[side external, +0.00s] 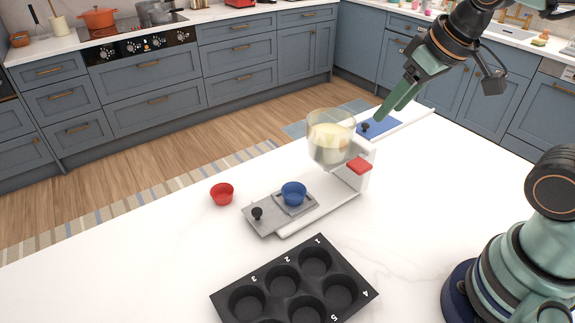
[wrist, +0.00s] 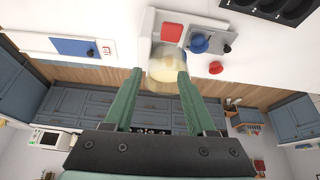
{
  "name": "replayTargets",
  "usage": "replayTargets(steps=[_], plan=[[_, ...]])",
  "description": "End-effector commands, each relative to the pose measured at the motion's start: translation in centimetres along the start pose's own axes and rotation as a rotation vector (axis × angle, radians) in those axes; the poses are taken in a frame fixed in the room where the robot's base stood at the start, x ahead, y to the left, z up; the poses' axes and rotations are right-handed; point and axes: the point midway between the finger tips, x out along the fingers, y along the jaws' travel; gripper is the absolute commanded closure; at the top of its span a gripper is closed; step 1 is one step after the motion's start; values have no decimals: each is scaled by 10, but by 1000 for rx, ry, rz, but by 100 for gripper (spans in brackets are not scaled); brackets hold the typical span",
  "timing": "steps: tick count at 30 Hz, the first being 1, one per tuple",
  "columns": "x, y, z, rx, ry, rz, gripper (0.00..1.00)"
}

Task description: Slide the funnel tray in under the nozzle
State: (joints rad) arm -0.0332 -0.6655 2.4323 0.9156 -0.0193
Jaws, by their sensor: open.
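The funnel tray (side external: 262,221) is a flat grey plate with a black knob (side external: 257,213) at its outer end. A blue cup-shaped piece (side external: 293,194) sits in it, and it also shows in the wrist view (wrist: 198,43). The tray lies on the base of a white dispenser, out to the left of the clear hopper (side external: 331,140) in the side view. The nozzle itself is hidden or too small to tell. My gripper (side external: 390,108) is open and empty, above the counter behind the dispenser. In the wrist view its fingers (wrist: 160,72) stand apart, with the hopper between their tips.
A red cup (side external: 222,194) stands left of the tray. A black muffin tin (side external: 290,288) with numbered wells lies in front. A red block (side external: 359,166) sits on the dispenser. A blue panel with a black knob (side external: 378,127) lies behind it.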

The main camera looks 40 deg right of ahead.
Motion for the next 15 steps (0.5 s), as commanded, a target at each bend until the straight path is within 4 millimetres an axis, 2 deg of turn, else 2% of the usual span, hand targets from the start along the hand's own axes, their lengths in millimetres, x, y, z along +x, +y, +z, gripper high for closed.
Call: replayTargets(steps=[8, 15], plan=[[22, -49, -47, -209, -139, -62, 44], [59, -106, -75, -403, -254, -111, 44]])
